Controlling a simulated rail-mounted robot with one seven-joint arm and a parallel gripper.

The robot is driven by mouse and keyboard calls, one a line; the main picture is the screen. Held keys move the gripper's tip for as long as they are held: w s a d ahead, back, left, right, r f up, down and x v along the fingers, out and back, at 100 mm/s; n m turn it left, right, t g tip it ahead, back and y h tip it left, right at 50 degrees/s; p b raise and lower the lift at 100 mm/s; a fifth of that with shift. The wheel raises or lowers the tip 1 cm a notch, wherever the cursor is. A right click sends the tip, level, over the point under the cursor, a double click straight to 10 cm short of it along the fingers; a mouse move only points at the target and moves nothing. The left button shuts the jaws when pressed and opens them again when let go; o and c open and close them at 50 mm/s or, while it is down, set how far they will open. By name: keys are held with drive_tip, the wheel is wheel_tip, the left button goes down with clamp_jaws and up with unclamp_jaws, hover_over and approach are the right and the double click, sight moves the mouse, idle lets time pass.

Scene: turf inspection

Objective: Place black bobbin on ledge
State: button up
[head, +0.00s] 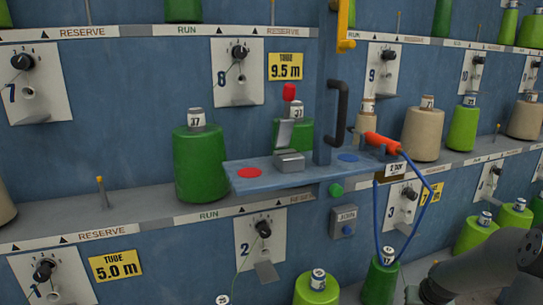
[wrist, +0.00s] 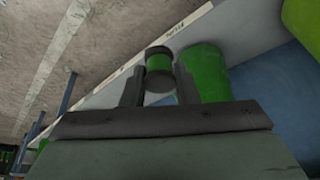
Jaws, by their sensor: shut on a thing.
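In the wrist view, my gripper (wrist: 160,88) is shut on a small bobbin (wrist: 158,72) with dark ends and a green middle band; I take it as the black bobbin. It sits upright between the two dark fingers, with a large green cone just beyond it. In the head view, my dark arm enters at the lower right, and the fingers and bobbin cannot be made out. A long grey ledge (head: 130,203) runs along the blue machine. A blue shelf (head: 265,185) with a red spot and a blue spot juts out in front of it.
A large green cone (head: 200,165) and a beige cone (head: 424,135) stand on the grey ledge. The blue shelf carries a grey metal block (head: 289,161) and an orange-handled tool (head: 382,142) with a hanging blue loop.

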drive_tip(key=a+r+n+p, duration=0.1)
drive_tip(key=a+r+p, duration=0.5)
drive_tip(key=a+p, duration=0.2)
drive_tip(key=w+a+r+n+y+p, duration=0.1)
drive_tip(key=a+r+n+p, duration=0.1)
drive_tip(key=a+r+p, duration=0.5)
drive_tip(key=a+r+n+p, duration=0.1)
drive_tip(key=a+r+p, duration=0.5)
drive_tip(key=a, duration=0.9)
drive_tip(key=p, duration=0.3)
drive_tip(key=shift+w+r+n+t+y, duration=0.3)
drive_tip(key=shift+w+r+y, duration=0.05)
drive_tip(key=shift+y, duration=0.05)
